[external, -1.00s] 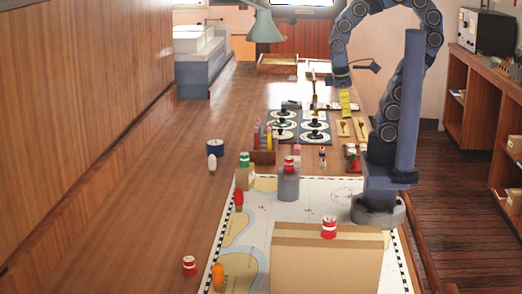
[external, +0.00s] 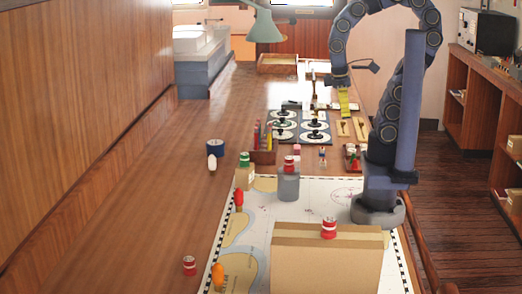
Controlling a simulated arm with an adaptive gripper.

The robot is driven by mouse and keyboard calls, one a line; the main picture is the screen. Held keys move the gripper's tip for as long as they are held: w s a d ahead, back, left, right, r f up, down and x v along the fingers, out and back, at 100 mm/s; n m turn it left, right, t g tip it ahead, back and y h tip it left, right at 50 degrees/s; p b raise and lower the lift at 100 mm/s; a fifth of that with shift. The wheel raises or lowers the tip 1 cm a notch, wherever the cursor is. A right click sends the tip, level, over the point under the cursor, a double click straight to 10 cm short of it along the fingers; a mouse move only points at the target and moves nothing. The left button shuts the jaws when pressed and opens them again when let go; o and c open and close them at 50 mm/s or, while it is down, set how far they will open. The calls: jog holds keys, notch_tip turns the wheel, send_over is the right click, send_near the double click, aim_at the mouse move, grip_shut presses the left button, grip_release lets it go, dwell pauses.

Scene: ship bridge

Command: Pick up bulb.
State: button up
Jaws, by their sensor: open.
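Three small bulb-shaped things stand or lie at the left side of the table. A white one (external: 212,163) is in front of a blue roll (external: 215,147). A red one (external: 239,198) is at the left edge of the chart. An orange one (external: 218,273) is at the chart's near left corner. I cannot tell which is the task's bulb. My gripper (external: 341,84) points down at the far end of the table, well away from all three. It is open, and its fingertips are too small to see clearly. No bulb is at it.
A cardboard box (external: 325,268) with a red-and-white can (external: 329,228) on top stands on the chart (external: 330,193). Another can (external: 190,265) stands near left. A grey pedestal (external: 289,187) and small block (external: 244,180) also carry cans.

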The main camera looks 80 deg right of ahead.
jog(key=w+a+f+m+g+y, duration=0.1)
jog(key=w+a+f+m+y, duration=0.1)
jog(key=w+m+y, duration=0.45)
jog(key=w+a+f+m+y, duration=0.2)
jog(key=w+m, duration=0.1)
jog(key=w, duration=0.7)
jog(key=w+d+f+m+t+y, duration=0.4)
jog(key=w+d+f+m+t, duration=0.2)
jog(key=w+d+f+m, duration=0.5)
send_near(239, 191)
jog(key=f, duration=0.1)
jog(key=a+f, duration=0.1)
jog(key=shift+w+a+f+m, duration=0.1)
jog(key=shift+w+f+m, duration=0.2)
jog(key=shift+f+m, duration=0.05)
jog(key=shift+w+a+f+t, duration=0.15)
jog(key=shift+a, duration=0.35)
jog(key=shift+w+a+f+t, duration=0.1)
jog(key=shift+a+f+t, duration=0.05)
jog(key=shift+a, duration=0.3)
jog(key=shift+x, duration=2.75)
